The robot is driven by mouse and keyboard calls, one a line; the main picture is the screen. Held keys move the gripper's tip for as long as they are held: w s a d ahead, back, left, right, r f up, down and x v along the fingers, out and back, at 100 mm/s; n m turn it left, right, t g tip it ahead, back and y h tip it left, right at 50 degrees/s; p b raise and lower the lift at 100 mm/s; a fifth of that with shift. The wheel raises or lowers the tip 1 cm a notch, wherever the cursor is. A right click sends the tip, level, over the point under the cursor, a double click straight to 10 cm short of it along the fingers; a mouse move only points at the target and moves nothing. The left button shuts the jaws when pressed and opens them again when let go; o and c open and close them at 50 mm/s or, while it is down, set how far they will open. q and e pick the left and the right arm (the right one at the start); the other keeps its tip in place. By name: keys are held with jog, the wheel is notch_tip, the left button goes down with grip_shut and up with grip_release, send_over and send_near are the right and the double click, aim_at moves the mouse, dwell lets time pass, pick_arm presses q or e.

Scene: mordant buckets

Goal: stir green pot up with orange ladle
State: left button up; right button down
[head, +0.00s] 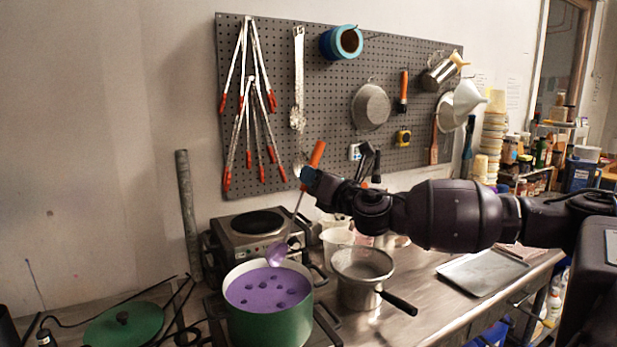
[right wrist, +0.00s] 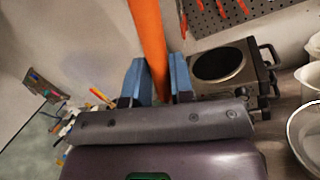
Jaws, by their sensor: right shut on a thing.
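The green pot (head: 268,328) stands on a burner at the lower middle of the head view, filled with purple liquid (head: 262,285) with several dark lumps on it. My right gripper (head: 308,176) is above and to the right of the pot, shut on the orange handle of the ladle (head: 318,153). The handle also shows between the blue fingers in the right wrist view (right wrist: 148,40). The ladle hangs tilted, its purple-coated bowl (head: 277,253) at the pot's far rim; I cannot tell whether it touches the liquid. My left gripper is not in view.
A hotplate (head: 258,224) stands behind the pot. A steel saucepan (head: 360,275) and a white jug (head: 336,243) are close on its right. A green lid (head: 124,325) lies at left. A metal tray (head: 482,274) lies on the counter at right. Tools hang on the pegboard (head: 330,100).

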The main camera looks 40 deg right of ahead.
notch_tip(320, 180, down, 10)
jog(key=a+b, duration=0.2)
jog(key=b, duration=0.3)
jog(key=shift+w+f+b, duration=0.2)
jog(key=shift+w+b, duration=0.05)
jog(key=shift+b, duration=0.05)
dwell(0.4)
jog(key=shift+d, duration=0.15)
